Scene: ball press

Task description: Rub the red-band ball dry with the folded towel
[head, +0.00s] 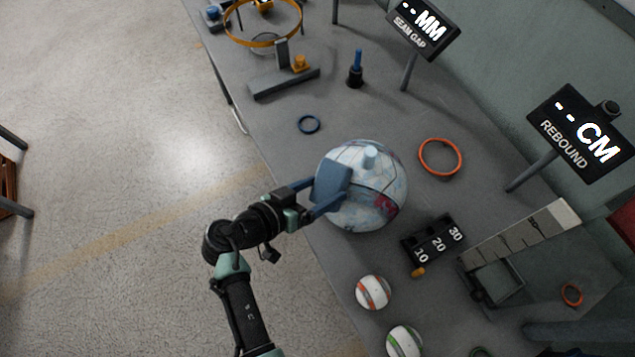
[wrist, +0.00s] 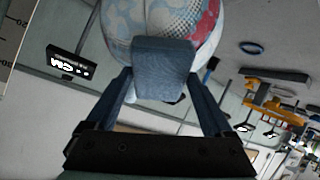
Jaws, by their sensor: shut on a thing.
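My gripper (head: 328,191) is shut on a folded blue towel (head: 333,175), which is held upright between its fingers. The towel also shows between the fingers in the wrist view (wrist: 163,66). It is right in front of a large round shell (head: 384,187) with a blue-and-white pattern, a red patch, a seam and a pale knob on top; I cannot tell whether they touch. The small white ball with a red-orange band (head: 373,292) rests on the bench, nearer the front and apart from the towel. It is not seen in the wrist view.
A green-band ball (head: 404,342) sits close to the red-band ball. Sign posts stand along the back.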

